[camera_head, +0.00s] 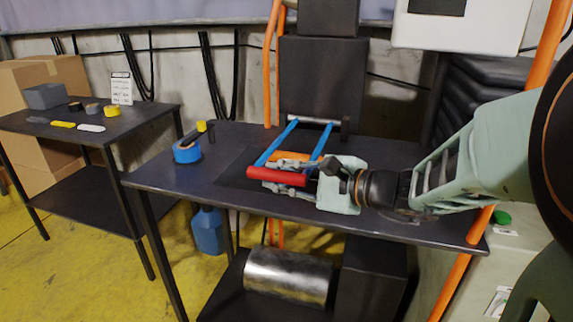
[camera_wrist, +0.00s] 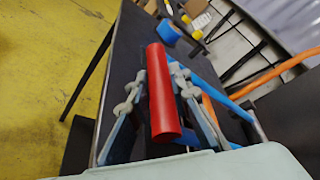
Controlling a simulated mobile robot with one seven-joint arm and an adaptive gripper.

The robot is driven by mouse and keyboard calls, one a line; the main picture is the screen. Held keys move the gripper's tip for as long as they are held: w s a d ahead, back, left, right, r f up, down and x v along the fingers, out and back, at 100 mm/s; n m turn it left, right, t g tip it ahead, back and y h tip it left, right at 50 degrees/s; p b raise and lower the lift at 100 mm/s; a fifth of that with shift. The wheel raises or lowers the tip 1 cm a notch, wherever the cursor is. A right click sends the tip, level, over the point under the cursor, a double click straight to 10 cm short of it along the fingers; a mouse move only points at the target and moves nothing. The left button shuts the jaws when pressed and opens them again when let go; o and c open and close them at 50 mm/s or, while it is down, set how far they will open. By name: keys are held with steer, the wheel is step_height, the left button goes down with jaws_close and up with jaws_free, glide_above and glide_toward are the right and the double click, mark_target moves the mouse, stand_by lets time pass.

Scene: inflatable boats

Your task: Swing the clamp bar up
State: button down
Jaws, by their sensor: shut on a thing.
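The clamp bar is a red cylindrical grip (camera_head: 276,176) joined to two blue side arms (camera_head: 275,145), which run back to a pale crossbar (camera_head: 312,120) on the dark bench. The red grip lies low near the bench's front side. It also fills the middle of the wrist view (camera_wrist: 163,95). My gripper (camera_head: 288,177) reaches in from the right and is shut on the red grip, with one finger on each side of it in the wrist view (camera_wrist: 158,88). An orange part (camera_head: 290,156) lies just behind the grip. My gripper hides the grip's right end.
A blue tape roll (camera_head: 187,152) sits on the bench (camera_head: 160,178) to the left. A dark upright block (camera_head: 322,78) and orange posts (camera_head: 270,75) stand behind. A side table (camera_head: 125,122) with small items is at far left.

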steer(key=w+d+r+m+g+p, duration=0.1)
steer(key=w+r+p, duration=0.3)
steer(key=r+p, duration=0.7)
steer(key=w+d+r+m+g+p, duration=0.1)
steer(key=w+r+m+p, duration=0.3)
steer(key=r+p, duration=0.7)
steer(key=shift+w+r+g+p, duration=0.35)
steer(key=shift+g+p, duration=0.45)
steer(key=shift+p, duration=2.45)
steer(key=shift+r, duration=0.25)
steer(key=c, duration=2.2)
jaws_free()
steer(key=shift+d, duration=0.1)
steer(key=o, duration=0.4)
steer(key=shift+f, duration=0.1)
steer(key=shift+o, duration=0.2)
